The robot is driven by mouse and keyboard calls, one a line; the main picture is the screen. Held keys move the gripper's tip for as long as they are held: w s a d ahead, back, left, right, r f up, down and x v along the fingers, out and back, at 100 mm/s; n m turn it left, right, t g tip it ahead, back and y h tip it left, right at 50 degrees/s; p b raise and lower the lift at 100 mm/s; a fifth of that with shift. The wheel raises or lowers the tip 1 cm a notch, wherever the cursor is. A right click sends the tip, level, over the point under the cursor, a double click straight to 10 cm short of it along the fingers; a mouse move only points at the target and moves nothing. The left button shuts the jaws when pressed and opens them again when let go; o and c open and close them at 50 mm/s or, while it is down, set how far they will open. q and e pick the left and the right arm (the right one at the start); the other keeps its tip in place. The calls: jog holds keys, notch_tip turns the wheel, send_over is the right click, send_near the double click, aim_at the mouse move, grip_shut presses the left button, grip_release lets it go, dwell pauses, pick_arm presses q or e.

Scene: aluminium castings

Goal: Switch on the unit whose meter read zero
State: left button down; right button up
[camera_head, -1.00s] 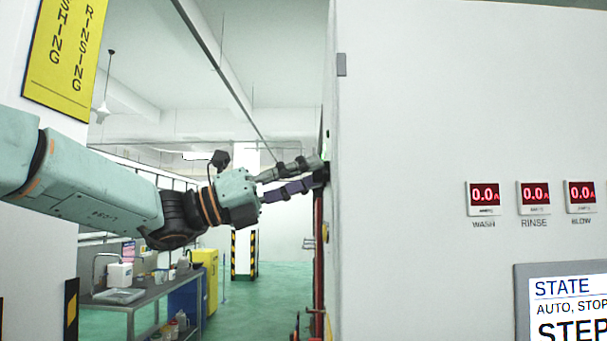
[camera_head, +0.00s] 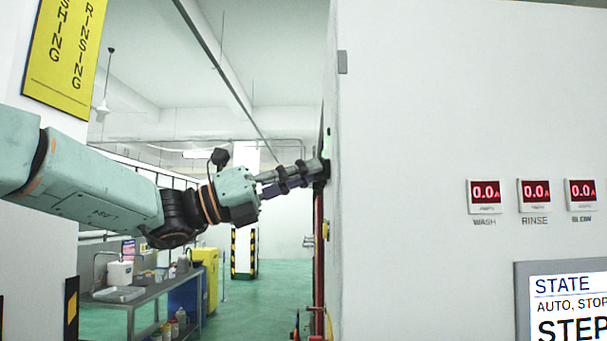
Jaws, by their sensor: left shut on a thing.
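Three red meters are on the white cabinet front at the right, each reading 0.0 A: the WASH meter (camera_head: 485,195), the RINSE meter (camera_head: 535,194) and the BLOW meter (camera_head: 582,193). My left gripper (camera_head: 318,170) reaches from the left to the cabinet's side edge. It is shut on a small dark part (camera_head: 325,169) there, mostly hidden by the fingers and the edge, so I cannot tell its form. A green spot (camera_head: 327,142) shows just above the fingertips. My right gripper is not in view.
The white cabinet (camera_head: 420,120) fills the right half. A grey-framed STATE panel (camera_head: 520,300) sits low on it. At the left stand a metal bench (camera_head: 130,305) with bottles and a yellow cabinet (camera_head: 208,275). Green floor (camera_head: 270,290) lies open in the passage.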

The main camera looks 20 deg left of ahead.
pick_arm(q)
jog(key=shift+m, duration=0.3)
jog(key=shift+w+a+m+g+h+p, duration=0.1)
jog(key=shift+w+m+g+h+p, duration=0.2)
jog(key=shift+m+g, duration=1.75)
jog(key=shift+d+m+g+h+p, duration=0.15)
jog(key=shift+m+g+h, duration=0.45)
jog(key=shift+m, duration=2.75)
jog(key=shift+w+a+m+g+h+p, duration=0.2)
jog(key=shift+m+g, duration=1.25)
jog(key=shift+m, duration=1.55)
jog(key=c, duration=1.4)
grip_release()
